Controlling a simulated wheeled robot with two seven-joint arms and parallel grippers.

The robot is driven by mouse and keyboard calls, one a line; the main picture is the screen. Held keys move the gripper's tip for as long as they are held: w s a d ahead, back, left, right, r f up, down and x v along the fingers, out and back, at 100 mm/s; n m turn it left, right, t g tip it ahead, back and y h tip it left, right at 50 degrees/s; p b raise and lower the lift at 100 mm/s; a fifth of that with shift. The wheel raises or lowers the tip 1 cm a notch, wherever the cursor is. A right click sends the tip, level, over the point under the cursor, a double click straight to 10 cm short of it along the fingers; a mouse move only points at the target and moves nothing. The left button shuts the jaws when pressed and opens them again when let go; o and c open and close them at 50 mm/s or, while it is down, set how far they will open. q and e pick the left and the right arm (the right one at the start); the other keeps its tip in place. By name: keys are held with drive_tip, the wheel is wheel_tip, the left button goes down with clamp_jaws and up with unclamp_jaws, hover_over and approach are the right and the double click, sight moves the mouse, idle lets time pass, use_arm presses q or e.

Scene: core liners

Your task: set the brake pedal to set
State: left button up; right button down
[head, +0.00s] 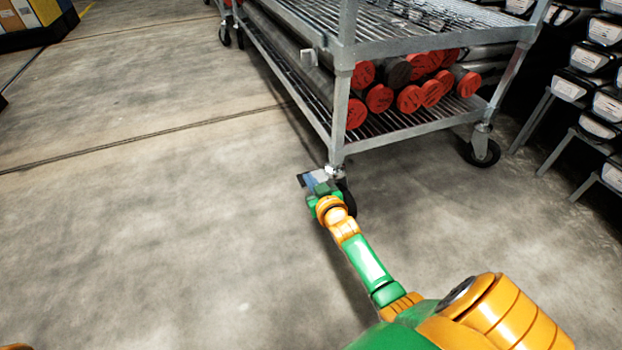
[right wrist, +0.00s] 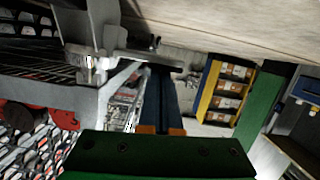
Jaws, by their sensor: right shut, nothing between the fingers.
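The wheeled rack's near caster (head: 347,199) is below its front corner post in the head view, partly hidden by my right gripper (head: 312,182). In the right wrist view, the caster's metal bracket (right wrist: 92,62) is at upper left. A flat grey piece (right wrist: 150,58), possibly the brake pedal, extends from it. My right gripper (right wrist: 164,78) is shut and empty, its blue fingers pointing at this piece. Whether they touch it, and whether the pedal is up or down, I cannot tell. My left gripper is out of view.
The metal rack (head: 410,131) holds grey tubes with red end caps (head: 379,98) on its lower shelf. Another caster (head: 482,153) stands at its right corner. Stacked dark boxes (head: 588,60) line the right side. The concrete floor (head: 150,220) to the left is clear.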

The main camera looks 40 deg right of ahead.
drive_tip(key=shift+a+f+n, duration=0.15)
drive_tip(key=shift+f+n, duration=0.1)
drive_tip(key=shift+n, duration=0.15)
drive_tip(key=shift+a+f+n+h+b, duration=0.15)
drive_tip(key=shift+f+n+h+b, duration=0.4)
drive_tip(key=shift+f+n, duration=0.4)
idle(0.4)
